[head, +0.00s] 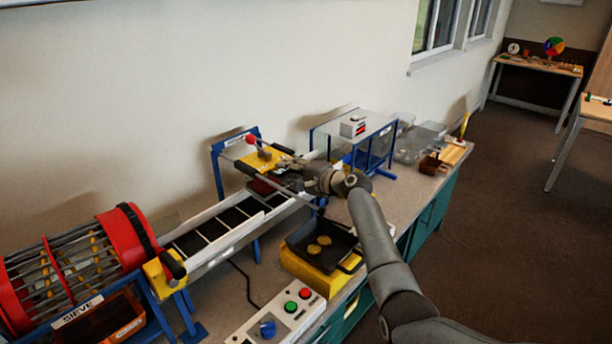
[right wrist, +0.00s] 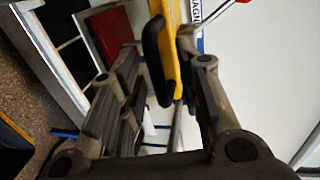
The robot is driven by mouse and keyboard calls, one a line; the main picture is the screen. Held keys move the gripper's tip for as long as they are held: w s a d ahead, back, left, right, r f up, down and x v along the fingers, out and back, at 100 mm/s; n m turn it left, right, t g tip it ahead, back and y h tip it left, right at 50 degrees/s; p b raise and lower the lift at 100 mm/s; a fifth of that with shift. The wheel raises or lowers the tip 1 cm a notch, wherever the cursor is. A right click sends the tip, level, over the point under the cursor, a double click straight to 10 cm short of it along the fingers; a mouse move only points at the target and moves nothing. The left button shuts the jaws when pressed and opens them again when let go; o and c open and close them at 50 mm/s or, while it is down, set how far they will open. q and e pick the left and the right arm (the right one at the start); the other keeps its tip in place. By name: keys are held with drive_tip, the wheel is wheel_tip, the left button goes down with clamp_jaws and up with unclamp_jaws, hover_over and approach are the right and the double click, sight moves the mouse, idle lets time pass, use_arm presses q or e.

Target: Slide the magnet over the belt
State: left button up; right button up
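The magnet is a yellow plate (head: 250,161) with black handles, carried on rods from a blue frame labelled with "MAGN" in the right wrist view. A red-knobbed lever (head: 250,139) stands on it. The belt (head: 213,228) is dark with light cross bars and runs beneath, left of the magnet. My right gripper (head: 284,166) is at the magnet's right side. In the right wrist view its fingers are apart, with the black handle (right wrist: 154,50) and yellow edge between or just past the fingertips; contact is unclear. My left gripper is not in view.
A red sieve drum (head: 130,240) stands at the belt's left end. A yellow-based black tray (head: 300,250) with yellow discs sits in front. A control box (head: 285,312) with buttons is nearer. A blue-framed stand (head: 372,140) is to the right.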

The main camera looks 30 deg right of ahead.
drive_tip(key=v, duration=1.1)
idle(0.3)
